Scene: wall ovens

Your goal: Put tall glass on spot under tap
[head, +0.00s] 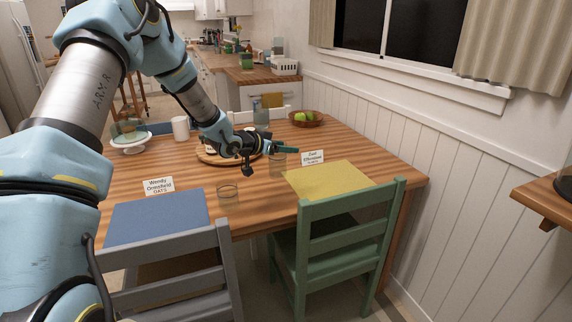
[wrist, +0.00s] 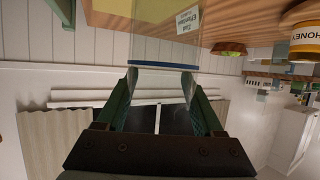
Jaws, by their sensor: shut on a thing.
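A clear tall glass (head: 277,161) is at the table's right part, near the yellow placemat. In the wrist view the clear glass (wrist: 165,35), with a blue rim, is between my fingers. My gripper (head: 280,149) is shut on it near the rim; its green fingers also show in the wrist view (wrist: 160,85). I cannot tell whether the glass base touches the table. The tap and the spot under it cannot be made out in either view.
The wooden table (head: 245,212) holds another glass (head: 227,193), a round board (head: 207,158), a fruit bowl (head: 306,119), a bottle (head: 261,115) and name cards. A green chair (head: 345,232) and grey chair (head: 175,275) stand at the front. A counter (head: 254,74) lies behind.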

